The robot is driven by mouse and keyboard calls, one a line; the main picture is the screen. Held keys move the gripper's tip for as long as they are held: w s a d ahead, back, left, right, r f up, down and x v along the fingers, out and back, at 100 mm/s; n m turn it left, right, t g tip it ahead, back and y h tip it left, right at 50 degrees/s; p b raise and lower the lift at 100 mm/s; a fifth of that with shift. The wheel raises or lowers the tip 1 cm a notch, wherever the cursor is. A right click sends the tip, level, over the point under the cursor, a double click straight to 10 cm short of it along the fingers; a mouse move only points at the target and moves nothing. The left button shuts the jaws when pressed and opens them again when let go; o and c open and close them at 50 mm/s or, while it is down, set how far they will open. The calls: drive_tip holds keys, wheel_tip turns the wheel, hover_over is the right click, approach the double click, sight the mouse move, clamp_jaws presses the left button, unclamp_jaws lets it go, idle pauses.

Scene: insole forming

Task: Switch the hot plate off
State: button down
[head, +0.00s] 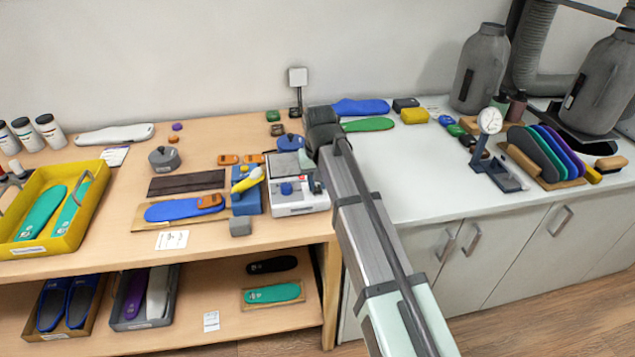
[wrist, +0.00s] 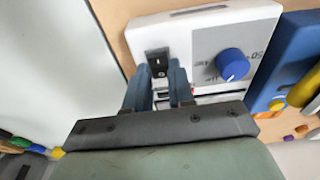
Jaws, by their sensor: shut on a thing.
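The hot plate (head: 300,208) is a white box with a grey top and a blue knob (head: 286,188), at the right end of the wooden bench. In the wrist view its white body (wrist: 205,33) fills the upper middle, with the blue knob (wrist: 232,65) right of a black rocker switch (wrist: 158,62). My gripper (wrist: 158,70) has one finger on each side of the switch and is shut on it. The fingertips are close to the hot plate's face.
A blue stand (head: 246,200) with a yellow-handled tool is close left of the hot plate, and a grey block (head: 240,227) lies before it. The white counter (head: 400,175) right of my arm has clear room. A yellow tray (head: 88,210) stands far left.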

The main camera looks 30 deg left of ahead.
idle(0.3)
drive_tip(key=c, duration=1)
unclamp_jaws()
drive_tip(key=shift+o, duration=0.2)
drive_tip(key=shift+r, duration=0.1)
wheel_tip(320, 180, up, 14)
drive_tip(key=s+d, duration=0.1)
drive_tip(key=shift+s+d+f, duration=0.15)
drive_tip(key=shift+f, duration=0.1)
